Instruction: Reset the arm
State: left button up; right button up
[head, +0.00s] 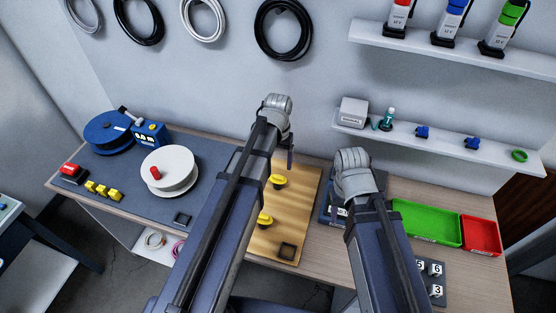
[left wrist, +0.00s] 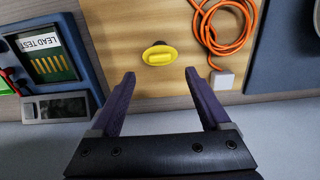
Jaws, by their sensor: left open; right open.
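Both my arms reach forward over the workbench in the head view. My left gripper (left wrist: 160,75) shows in the left wrist view with its two fingers apart and nothing between them. A yellow knob-like piece (left wrist: 158,55) lies on the wooden board just beyond the fingertips in that view. In the head view my left wrist is high over the board (head: 298,215), with only a dark bit of its gripper (head: 290,157) showing. My right arm ends over the bench right of the board. Its gripper is hidden behind my own wrist and forearm.
Two yellow pieces (head: 278,182) show on the board. A white reel (head: 170,172) and a blue reel (head: 108,133) are left, green (head: 428,223) and red (head: 481,236) trays right. Wall shelves hold supplies. An orange cable (left wrist: 226,42) and a lead-test unit (left wrist: 48,58) flank the knob.

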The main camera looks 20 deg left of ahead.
pick_arm(q)
jog(key=shift+r, duration=0.5)
jog(key=shift+f, duration=0.1)
jog(key=s+d+f+m+y+b, duration=0.1)
jog(key=s+d+f+m+b, duration=0.1)
jog(key=s+d, duration=0.8)
jog(key=s+m, duration=0.1)
jog(key=s, duration=0.3)
jog(key=shift+s+d+f+b, duration=0.25)
jog(key=shift+d+f+b, duration=0.05)
jog(key=shift+f+b, duration=0.05)
